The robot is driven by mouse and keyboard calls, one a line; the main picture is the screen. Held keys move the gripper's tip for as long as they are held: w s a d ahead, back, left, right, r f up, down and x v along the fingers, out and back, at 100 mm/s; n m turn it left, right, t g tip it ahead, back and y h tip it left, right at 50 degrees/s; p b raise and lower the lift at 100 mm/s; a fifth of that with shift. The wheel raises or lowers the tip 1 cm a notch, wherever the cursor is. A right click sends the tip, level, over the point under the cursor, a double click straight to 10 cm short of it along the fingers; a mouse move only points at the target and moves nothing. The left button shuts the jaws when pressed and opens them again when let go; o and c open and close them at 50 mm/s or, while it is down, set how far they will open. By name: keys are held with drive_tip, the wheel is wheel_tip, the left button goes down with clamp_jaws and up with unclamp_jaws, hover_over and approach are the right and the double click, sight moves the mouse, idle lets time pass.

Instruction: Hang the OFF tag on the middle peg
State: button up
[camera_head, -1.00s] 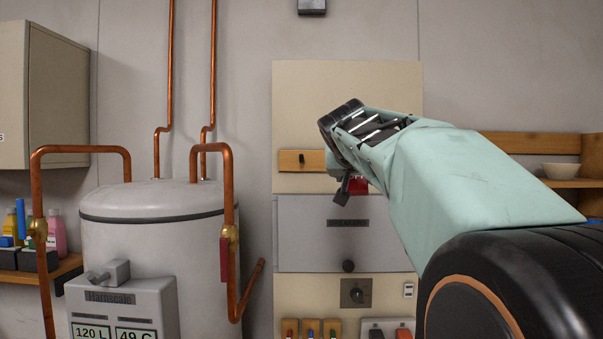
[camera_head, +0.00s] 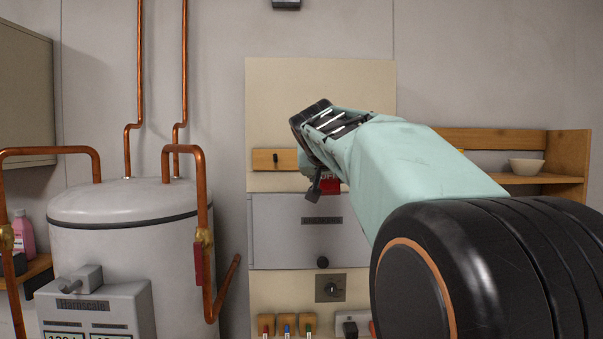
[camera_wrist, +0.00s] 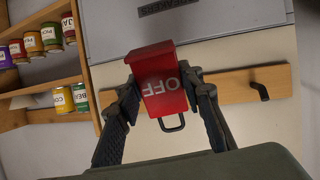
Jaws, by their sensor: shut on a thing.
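My gripper (camera_wrist: 167,92) is shut on the red OFF tag (camera_wrist: 160,72), with one finger on each side of it. The white letters appear upside down in the wrist view, and a dark wire loop sticks out at the tag's lower edge there. In the head view the tag (camera_head: 331,186) shows partly behind my gripper (camera_head: 316,186). The wooden peg rail (camera_head: 262,160) is on the beige panel, with one dark peg (camera_head: 277,158) visible left of my gripper. The wrist view also shows one peg (camera_wrist: 262,91). My arm and gripper hide the rest of the rail, so the middle peg cannot be made out.
A grey box (camera_head: 285,240) with a dark knob is below the rail. A white tank (camera_head: 120,250) with copper pipes stands at left. A wooden shelf with a bowl (camera_head: 526,167) is at right.

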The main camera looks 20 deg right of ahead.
drive_tip(key=shift+w+d+r+g+p, duration=0.2)
drive_tip(key=shift+w+p, duration=0.35)
drive_tip(key=shift+p, duration=0.8)
drive_tip(key=shift+w+d+f+g+p, duration=0.1)
drive_tip(key=shift+w+g+p, duration=0.35)
drive_tip(key=shift+p, duration=0.9)
drive_tip(key=w, duration=0.1)
drive_tip(key=w+f, duration=0.1)
drive_tip(key=w+d, duration=0.1)
drive_tip(key=shift+w+f+p, duration=0.1)
drive_tip(key=shift+f+p, duration=0.15)
drive_tip(key=shift+p, duration=0.15)
drive_tip(key=shift+w+f+t+b, duration=0.1)
drive_tip(key=shift+t+b, duration=0.15)
drive_tip(key=shift+b, duration=0.15)
drive_tip(key=shift+w+d+f+t+b, duration=0.1)
drive_tip(key=shift+w+f+t+b, duration=0.35)
drive_tip(key=shift+b, duration=1.7)
drive_tip(key=shift+w+d+f+t+h+b, duration=0.25)
drive_tip(key=shift+w+t+b, duration=0.25)
drive_tip(key=shift+b, duration=1.75)
drive_tip(key=shift+w+f+t+h+b, duration=0.1)
drive_tip(key=shift+w+t+h+b, duration=0.35)
drive_tip(key=shift+b, duration=1.8)
drive_tip(key=shift+w+d+f+m+t+h+b, duration=0.15)
drive_tip(key=shift+w+t+b, duration=0.25)
drive_tip(key=shift+b, duration=1.3)
drive_tip(key=shift+w+d+r+m+t+h+b, duration=0.2)
drive_tip(key=shift+t+b, duration=0.3)
drive_tip(key=shift+b, duration=1.15)
